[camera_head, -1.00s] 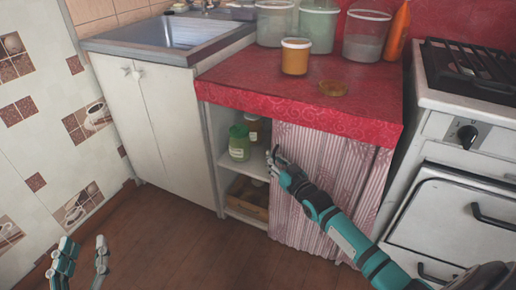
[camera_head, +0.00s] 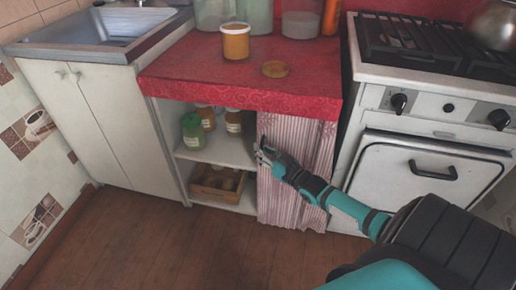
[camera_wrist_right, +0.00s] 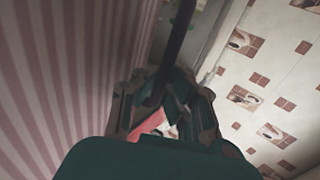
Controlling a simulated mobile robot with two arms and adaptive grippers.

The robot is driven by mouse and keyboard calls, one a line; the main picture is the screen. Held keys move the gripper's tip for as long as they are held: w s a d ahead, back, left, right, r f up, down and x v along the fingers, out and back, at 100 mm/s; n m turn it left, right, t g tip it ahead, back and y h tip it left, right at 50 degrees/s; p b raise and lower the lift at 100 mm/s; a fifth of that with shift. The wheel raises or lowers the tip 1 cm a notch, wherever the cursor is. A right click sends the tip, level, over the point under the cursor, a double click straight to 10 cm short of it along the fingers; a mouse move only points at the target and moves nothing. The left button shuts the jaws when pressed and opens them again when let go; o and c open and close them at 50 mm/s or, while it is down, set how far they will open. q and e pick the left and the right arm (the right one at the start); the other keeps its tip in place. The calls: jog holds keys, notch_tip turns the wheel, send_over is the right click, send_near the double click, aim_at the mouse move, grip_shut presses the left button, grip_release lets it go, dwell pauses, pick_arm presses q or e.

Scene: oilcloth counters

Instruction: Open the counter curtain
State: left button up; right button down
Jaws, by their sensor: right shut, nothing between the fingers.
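The pink striped counter curtain (camera_head: 303,190) hangs under the red counter and is bunched over the right part of the opening. The left part is uncovered and shows the shelves. My right gripper (camera_head: 262,150) is at the curtain's left edge, high up, with its fingers shut and nothing seen between them. In the right wrist view the curtain (camera_wrist_right: 60,80) fills the left side, beside the gripper (camera_wrist_right: 165,105). Whether the fingers touch the cloth cannot be told. My left gripper is not in view.
Jars (camera_head: 193,131) stand on the upper shelf and a wooden crate (camera_head: 217,186) sits on the lower one. The stove (camera_head: 425,130) stands close on the right. An orange tub (camera_head: 236,42) and a lid (camera_head: 275,69) are on the counter (camera_head: 200,72). The floor in front is clear.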

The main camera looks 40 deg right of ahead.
jog(key=shift+a+f, duration=0.15)
jog(key=c, duration=1.6)
grip_release()
jog(key=shift+c, duration=0.2)
jog(key=shift+s, duration=0.1)
jog(key=s+d, duration=0.1)
jog(key=s, duration=1.1)
jog(key=shift+w, duration=0.1)
